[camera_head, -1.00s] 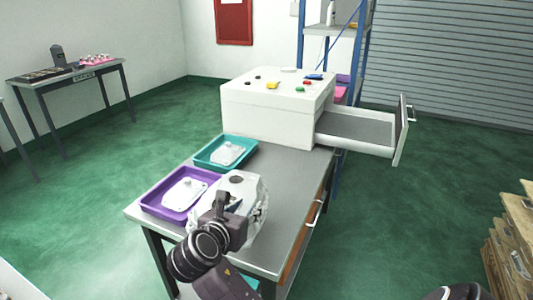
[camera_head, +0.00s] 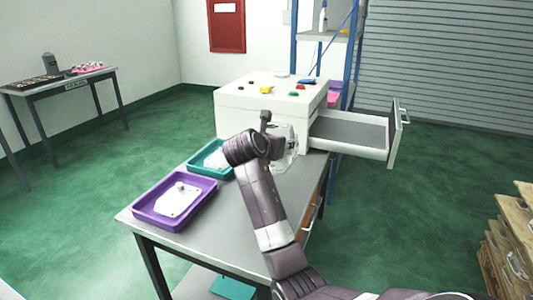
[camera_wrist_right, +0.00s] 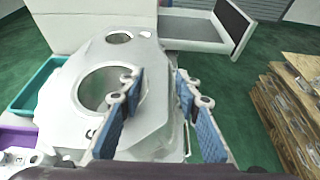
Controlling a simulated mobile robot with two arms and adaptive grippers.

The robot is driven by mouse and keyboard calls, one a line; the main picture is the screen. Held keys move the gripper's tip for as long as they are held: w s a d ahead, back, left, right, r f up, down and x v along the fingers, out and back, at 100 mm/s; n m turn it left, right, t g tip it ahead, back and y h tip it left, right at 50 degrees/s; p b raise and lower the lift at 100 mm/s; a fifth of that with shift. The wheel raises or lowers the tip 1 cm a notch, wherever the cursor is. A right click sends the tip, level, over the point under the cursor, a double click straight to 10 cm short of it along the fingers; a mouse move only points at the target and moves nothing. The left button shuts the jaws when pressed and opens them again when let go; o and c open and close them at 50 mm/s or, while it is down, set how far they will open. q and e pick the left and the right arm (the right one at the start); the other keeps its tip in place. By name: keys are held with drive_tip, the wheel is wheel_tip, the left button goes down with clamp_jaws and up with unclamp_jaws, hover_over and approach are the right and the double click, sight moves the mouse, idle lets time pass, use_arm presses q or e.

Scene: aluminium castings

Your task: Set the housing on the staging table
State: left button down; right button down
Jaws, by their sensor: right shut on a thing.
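The housing, a silver-grey casting with round bores (camera_wrist_right: 62,103), fills much of the right wrist view. In the head view it (camera_head: 287,150) is partly hidden behind my right wrist, in front of the white box-shaped machine. My right gripper (camera_wrist_right: 160,84) is shut on the housing's edge, with blue-padded fingers either side of it. In the head view my wrist hides the fingers. The housing is over the far part of the grey-topped table (camera_head: 225,216); I cannot tell whether it touches the top. My left gripper is not in view.
A purple tray (camera_head: 145,214) and a teal tray (camera_head: 194,167), each with a pale part, lie along the table's left side. The white machine (camera_head: 235,114) has an open drawer (camera_head: 345,130) at right. Another table (camera_head: 40,90) stands far left. Wooden crates (camera_head: 510,235) stand right.

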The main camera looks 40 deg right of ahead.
wheel_tip(320, 180, down, 19)
drive_tip(key=shift+w+r+b, duration=0.1)
drive_tip(key=shift+b, duration=0.6)
drive_tip(key=c, duration=1.8)
unclamp_jaws()
drive_tip(key=shift+a+f, duration=0.1)
drive_tip(key=shift+f, duration=0.3)
drive_tip(key=o, duration=0.4)
drive_tip(key=shift+s+r, duration=0.1)
drive_tip(key=shift+s, duration=0.1)
drive_tip(key=shift+c, duration=0.2)
drive_tip(key=v, duration=1.2)
drive_tip(key=shift+p, duration=0.35)
